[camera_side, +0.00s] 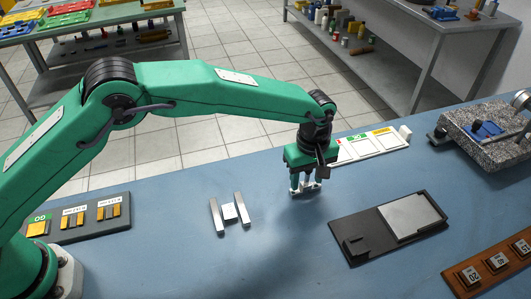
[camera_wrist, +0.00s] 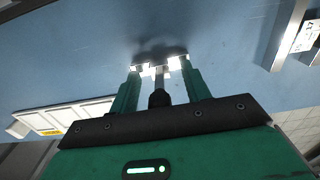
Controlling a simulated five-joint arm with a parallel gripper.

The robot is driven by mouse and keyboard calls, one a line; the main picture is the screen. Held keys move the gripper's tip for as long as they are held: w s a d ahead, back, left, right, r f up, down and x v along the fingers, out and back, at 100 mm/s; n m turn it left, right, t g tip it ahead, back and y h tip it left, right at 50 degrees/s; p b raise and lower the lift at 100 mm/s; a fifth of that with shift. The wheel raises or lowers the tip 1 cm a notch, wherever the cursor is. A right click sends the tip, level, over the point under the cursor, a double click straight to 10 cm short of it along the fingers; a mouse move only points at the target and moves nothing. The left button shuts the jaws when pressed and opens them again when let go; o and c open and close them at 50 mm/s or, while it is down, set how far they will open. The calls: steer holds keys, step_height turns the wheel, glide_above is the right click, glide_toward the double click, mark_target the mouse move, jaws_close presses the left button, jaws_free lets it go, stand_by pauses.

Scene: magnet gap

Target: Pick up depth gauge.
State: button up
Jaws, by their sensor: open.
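My gripper (camera_side: 305,188) hangs low over the blue table, right of the pair of steel bars, with its fingers pointing down. It also shows in the wrist view (camera_wrist: 160,72), with its green fingers apart. Between the fingers is what looks like the depth gauge (camera_wrist: 158,97), with a dark round part, a thin rod and a pale crossbar near the fingertips. A pale bar shows at the fingertips in the side view. I cannot tell whether the fingers touch it. The fingers hide part of it.
Two steel bars (camera_side: 216,217) flank a small block (camera_side: 229,212). A black tray (camera_side: 368,234) with a steel plate (camera_side: 407,214) lies right. A white tray (camera_side: 372,146) is behind my gripper. A granite block (camera_side: 492,145) stands far right. The front middle is clear.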

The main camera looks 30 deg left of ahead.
steer(key=shift+f, duration=0.25)
steer(key=shift+c, duration=0.5)
jaws_close()
steer(key=shift+r, duration=0.1)
steer(key=shift+r, duration=0.55)
step_height(320, 180, up, 3)
steer(key=shift+r, duration=0.1)
steer(key=s+d+r, duration=0.4)
steer(key=s+r, duration=0.2)
steer(key=s, duration=0.5)
steer(key=shift+d+r, duration=0.15)
steer(key=shift+r, duration=0.2)
steer(key=shift+w, duration=0.1)
